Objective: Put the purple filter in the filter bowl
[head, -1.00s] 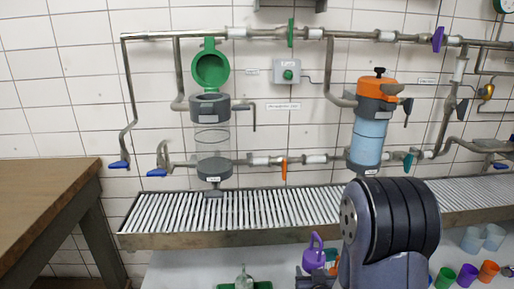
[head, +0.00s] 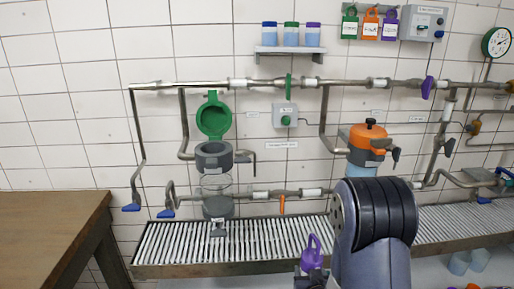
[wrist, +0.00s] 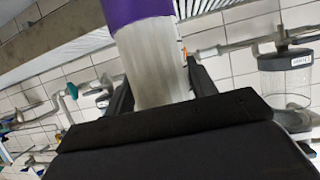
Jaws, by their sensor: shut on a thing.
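The purple filter (head: 312,250) has a purple looped top, seen in the head view just left of my dark arm link. In the wrist view its pale ribbed body (wrist: 155,68) sits between my dark fingers. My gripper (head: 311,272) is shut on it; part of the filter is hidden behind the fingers. The filter bowl (head: 217,186) is the clear housing at the left of the pipework, with its green lid (head: 213,116) swung up open. The bowl also shows at the right of the wrist view (wrist: 287,78). My gripper is lower and to the right of it, apart.
A slatted metal drain tray (head: 190,243) runs below the pipes. A second housing with an orange top (head: 368,135) stands right of the bowl. Blue valve handles (head: 131,208) stick out at the left. A wooden table (head: 50,225) is at far left. Jars stand on a shelf (head: 289,51).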

